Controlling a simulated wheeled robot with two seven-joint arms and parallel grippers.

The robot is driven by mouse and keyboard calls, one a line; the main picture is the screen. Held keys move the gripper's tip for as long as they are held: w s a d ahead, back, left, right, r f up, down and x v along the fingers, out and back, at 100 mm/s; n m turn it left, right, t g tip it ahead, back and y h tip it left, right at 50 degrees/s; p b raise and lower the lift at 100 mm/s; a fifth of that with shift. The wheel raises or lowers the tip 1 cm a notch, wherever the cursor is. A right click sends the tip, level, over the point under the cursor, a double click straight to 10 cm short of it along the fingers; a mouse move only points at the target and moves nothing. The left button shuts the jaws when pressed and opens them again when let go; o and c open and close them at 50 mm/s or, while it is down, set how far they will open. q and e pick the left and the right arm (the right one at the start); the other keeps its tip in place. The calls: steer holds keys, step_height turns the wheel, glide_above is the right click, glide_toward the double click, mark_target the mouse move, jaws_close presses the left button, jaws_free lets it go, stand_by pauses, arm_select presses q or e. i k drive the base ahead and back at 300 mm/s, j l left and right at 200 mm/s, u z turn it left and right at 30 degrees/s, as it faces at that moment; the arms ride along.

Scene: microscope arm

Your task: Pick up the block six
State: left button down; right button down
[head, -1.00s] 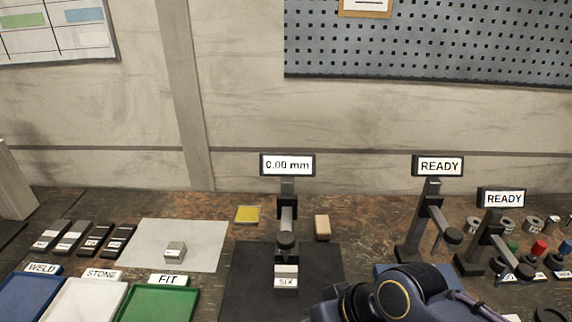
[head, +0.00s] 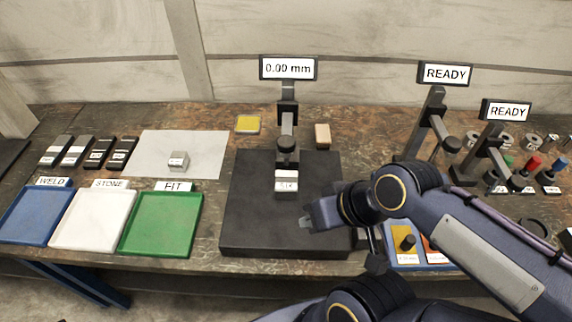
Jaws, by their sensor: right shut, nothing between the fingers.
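The block six (head: 287,182) is a small pale block with a dark-lettered label. It stands on the black plate (head: 245,215) below the dark round tip of the gauge stand (head: 287,125), whose display (head: 288,68) reads 0.00 mm. My right gripper (head: 306,222) is over the black plate, a little right of and nearer than the block, apart from it. Its fingers are small in the view and look shut, with nothing seen between them.
Blue, white and green (head: 160,224) trays line the front left. A white sheet (head: 205,150) holds a small grey block (head: 178,160). Two READY stands (head: 436,110) rise at the right. A blue tray (head: 398,262) lies partly behind my right arm.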

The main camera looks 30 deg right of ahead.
mark_target(286, 184)
steer(key=i+j+z, duration=0.1)
steer(key=j+z, duration=0.2)
steer(key=i+j+z, duration=0.1)
steer(key=j+z, duration=0.55)
steer(key=i+l, duration=0.05)
